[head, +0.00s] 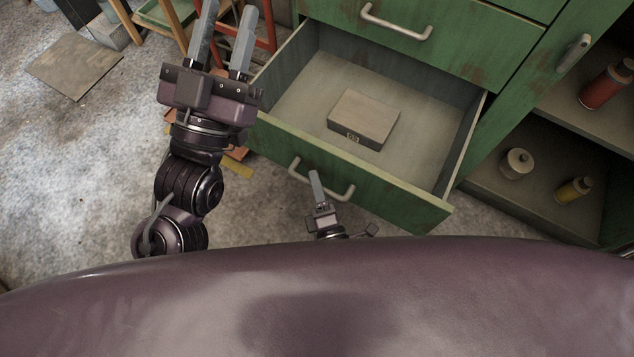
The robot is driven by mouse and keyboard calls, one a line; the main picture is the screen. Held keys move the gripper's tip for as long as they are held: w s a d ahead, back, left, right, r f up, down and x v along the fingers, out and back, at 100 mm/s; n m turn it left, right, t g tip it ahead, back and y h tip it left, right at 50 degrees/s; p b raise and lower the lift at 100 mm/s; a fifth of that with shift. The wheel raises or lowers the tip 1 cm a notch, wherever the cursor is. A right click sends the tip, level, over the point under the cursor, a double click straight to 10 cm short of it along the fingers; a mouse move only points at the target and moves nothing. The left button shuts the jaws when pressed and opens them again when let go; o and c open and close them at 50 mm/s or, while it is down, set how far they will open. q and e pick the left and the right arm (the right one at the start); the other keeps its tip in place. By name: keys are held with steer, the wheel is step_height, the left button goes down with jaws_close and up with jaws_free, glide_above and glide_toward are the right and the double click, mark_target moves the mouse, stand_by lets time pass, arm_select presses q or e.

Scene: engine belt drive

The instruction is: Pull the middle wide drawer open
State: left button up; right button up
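A wide green drawer (400,203) stands well out from the cabinet, below another wide drawer that is closed. Its bar handle (343,194) is on the front panel. My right gripper (316,187) is at this handle, with one finger visible across the bar. The other finger does not show clearly, so I cannot tell whether it is closed on the bar. My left gripper (223,45) is raised to the left of the drawer, its two fingers apart and empty.
A small box (363,118) lies in the drawer. The closed upper drawer (440,50) has its own handle. Open shelves at right hold a red bottle (606,84), a pale jar (516,163) and a yellow bottle (573,190). A wooden stool and red frame stand behind my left gripper.

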steer(key=shift+s, duration=0.1)
